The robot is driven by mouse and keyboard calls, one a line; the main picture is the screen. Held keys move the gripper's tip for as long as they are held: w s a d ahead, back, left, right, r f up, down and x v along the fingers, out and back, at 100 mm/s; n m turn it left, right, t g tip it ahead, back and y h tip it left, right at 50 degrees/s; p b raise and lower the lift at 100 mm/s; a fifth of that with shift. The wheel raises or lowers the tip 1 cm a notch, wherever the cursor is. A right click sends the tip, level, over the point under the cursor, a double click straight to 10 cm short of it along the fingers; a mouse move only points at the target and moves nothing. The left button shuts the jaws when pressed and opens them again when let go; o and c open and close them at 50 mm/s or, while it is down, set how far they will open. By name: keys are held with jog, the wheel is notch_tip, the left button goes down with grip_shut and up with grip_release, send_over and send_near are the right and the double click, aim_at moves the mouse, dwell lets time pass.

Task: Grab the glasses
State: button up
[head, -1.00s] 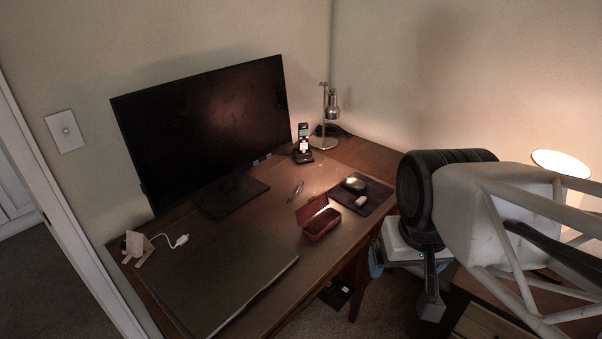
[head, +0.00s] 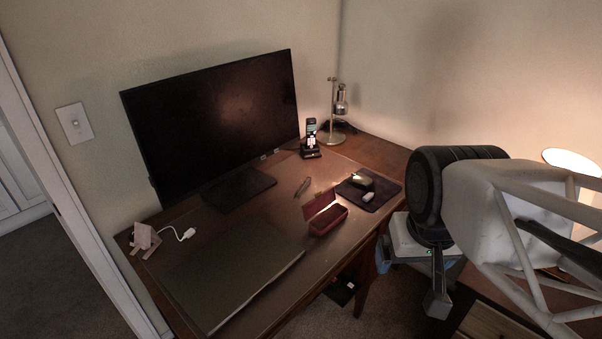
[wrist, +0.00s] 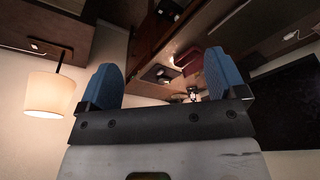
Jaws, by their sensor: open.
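A small thin item that looks like the glasses (head: 303,187) lies on the desk blotter, between the monitor stand and an open red case (head: 329,220). It is too small to make out its frame clearly. In the wrist view, the red case (wrist: 188,57) shows upside down beyond my fingers, and I cannot make out the glasses there. My gripper (wrist: 161,82) is open and empty, with its two blue fingertips wide apart. In the head view my arm is at the right, off the desk's right side and well away from the glasses.
A monitor (head: 215,120) stands behind the blotter. A mouse pad (head: 382,194) with a mouse lies right of the case. A phone (head: 311,138) and a metal lamp (head: 339,115) stand at the back. A large dark flat pad (head: 225,275) covers the front left.

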jog(key=shift+c, duration=0.3)
jog(key=c, duration=0.6)
jog(key=shift+w, duration=0.1)
jog(key=m+g, duration=0.3)
jog(key=m, duration=0.2)
send_over(304, 184)
notch_tip(304, 184, down, 27)
jog(key=shift+w+r, duration=0.1)
